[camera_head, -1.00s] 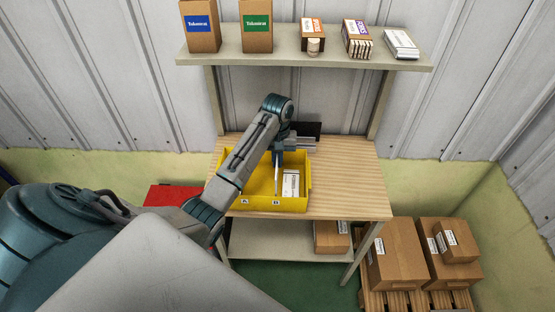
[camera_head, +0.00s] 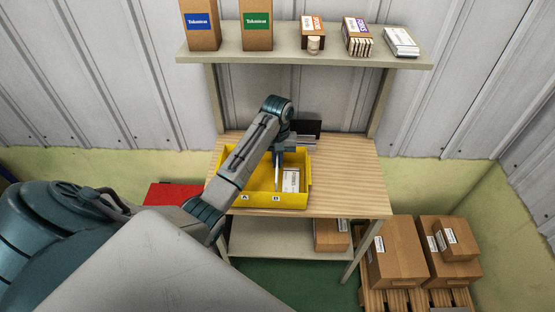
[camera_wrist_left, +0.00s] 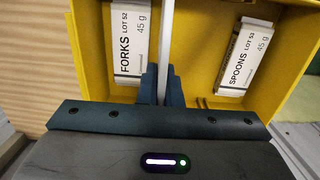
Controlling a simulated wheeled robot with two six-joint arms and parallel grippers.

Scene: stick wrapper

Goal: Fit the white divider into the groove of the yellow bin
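The yellow bin (camera_head: 233,191) stands on the wooden table, with labels A and B on its front. My left gripper (camera_head: 279,160) reaches over the bin from above and is shut on the white divider (camera_head: 277,174). In the left wrist view the divider (camera_wrist_left: 167,35) is a thin pale strip, seen nearly edge-on between the two dark fingers (camera_wrist_left: 163,86). It is between a FORKS box (camera_wrist_left: 130,42) and a SPOONS box (camera_wrist_left: 244,57) inside the bin (camera_wrist_left: 94,50). The groove is hidden, so I cannot tell whether the divider is seated. My right gripper is not in view.
The table (camera_head: 345,180) is clear to the right of the bin. A black object (camera_head: 308,128) stands behind my gripper. A shelf (camera_head: 300,52) with boxes hangs above. A red object (camera_head: 168,194) is left of the table; cartons (camera_head: 395,255) are at lower right.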

